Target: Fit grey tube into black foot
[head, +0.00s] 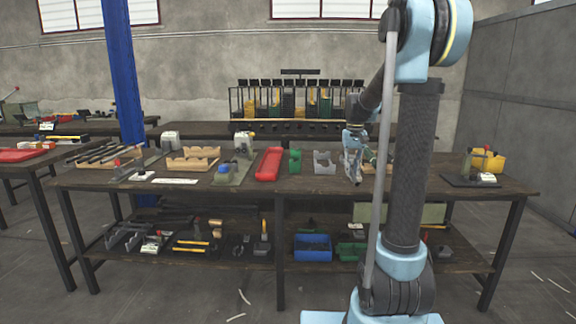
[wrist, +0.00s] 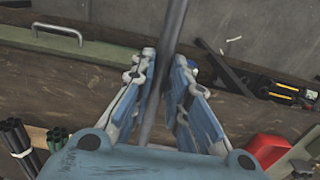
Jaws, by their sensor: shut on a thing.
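My gripper (head: 354,180) is above the right half of the workbench in the head view, pointing down. In the wrist view my gripper (wrist: 160,75) has its blue and whitish fingers on both sides of a grey tube (wrist: 174,28). The tube is long and thin, runs between the fingers and leaves the top of the picture; its far end is out of view. I cannot make out the tube in the head view. I cannot pick out the black foot in either view.
The workbench (head: 310,187) holds a red tray (head: 268,164), a green block (head: 295,161) and a grey notched block (head: 324,163) left of my gripper. A yellow bin (head: 488,161) stands at the right end. A handled green case (wrist: 75,45) shows in the wrist view.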

